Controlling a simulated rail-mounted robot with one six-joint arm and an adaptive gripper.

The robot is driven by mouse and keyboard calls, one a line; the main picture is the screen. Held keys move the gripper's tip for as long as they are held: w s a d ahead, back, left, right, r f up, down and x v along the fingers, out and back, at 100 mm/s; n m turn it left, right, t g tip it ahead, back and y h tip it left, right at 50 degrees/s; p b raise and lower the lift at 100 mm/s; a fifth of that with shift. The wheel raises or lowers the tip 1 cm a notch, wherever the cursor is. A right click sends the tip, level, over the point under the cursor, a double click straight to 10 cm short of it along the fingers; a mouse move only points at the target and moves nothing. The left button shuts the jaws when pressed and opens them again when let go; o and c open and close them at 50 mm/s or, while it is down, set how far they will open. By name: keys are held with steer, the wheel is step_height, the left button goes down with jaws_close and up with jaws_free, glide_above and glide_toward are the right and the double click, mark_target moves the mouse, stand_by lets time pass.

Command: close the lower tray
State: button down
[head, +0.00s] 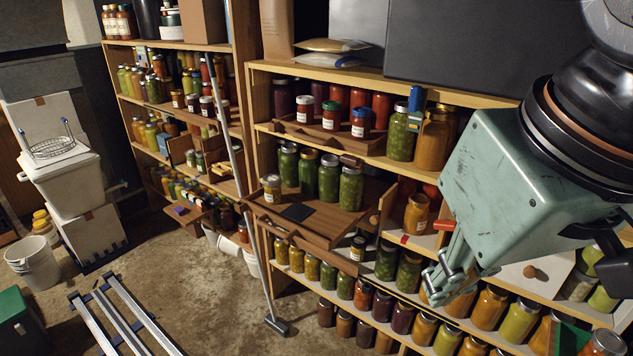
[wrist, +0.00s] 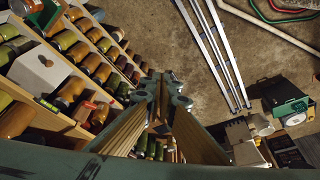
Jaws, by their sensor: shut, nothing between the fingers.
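The lower tray (head: 325,226) is a brown wooden tray on the middle shelf of the near rack. It sticks out past the shelf edge, with its front board over the row of jars below. A small yellow jar (head: 271,188) and a dark flat patch (head: 297,212) are on it, and tall green jars (head: 328,178) stand toward its back. My gripper (head: 438,288) is shut and empty, to the right of the tray and apart from it, in front of the lower jars. Its shut fingers (wrist: 165,95) also show in the wrist view.
An upper tray (head: 325,138) holds jars on the shelf above. Glass jars crowd the shelves under the lower tray. A long pole (head: 243,190) leans at the tray's left. A white box with a knob (head: 530,272) sits right of my gripper. The floor in front is partly clear.

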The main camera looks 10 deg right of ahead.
steer(key=w+d+f+n+h, duration=0.3)
steer(key=w+d+n, duration=0.1)
steer(key=w, duration=0.5)
steer(key=w+d+f+n+g+h, duration=0.1)
steer(key=w+d+f+n+h, duration=0.3)
steer(key=w, duration=0.6)
steer(key=w+d+f+n+h, duration=0.1)
steer(key=w+d+n, duration=0.3)
steer(key=w, duration=0.5)
steer(key=w+a+f+n+t, duration=0.1)
steer(key=w+a+f+n, duration=0.3)
steer(key=w, duration=0.4)
steer(key=w+a+f+n+t+b, duration=0.1)
steer(key=w+a+f+n+t, duration=0.1)
steer(key=w+a+f+n, duration=0.3)
steer(key=w+a+f+n+t+h, duration=0.1)
steer(key=w+a+f+n+t, duration=0.1)
steer(key=w+a+f+n, duration=0.3)
steer(key=w+f, duration=0.3)
steer(key=w, duration=0.4)
steer(key=shift+w+b, duration=0.3)
steer(key=shift+w, duration=0.1)
steer(key=shift+d+f, duration=0.1)
steer(key=shift+f, duration=0.05)
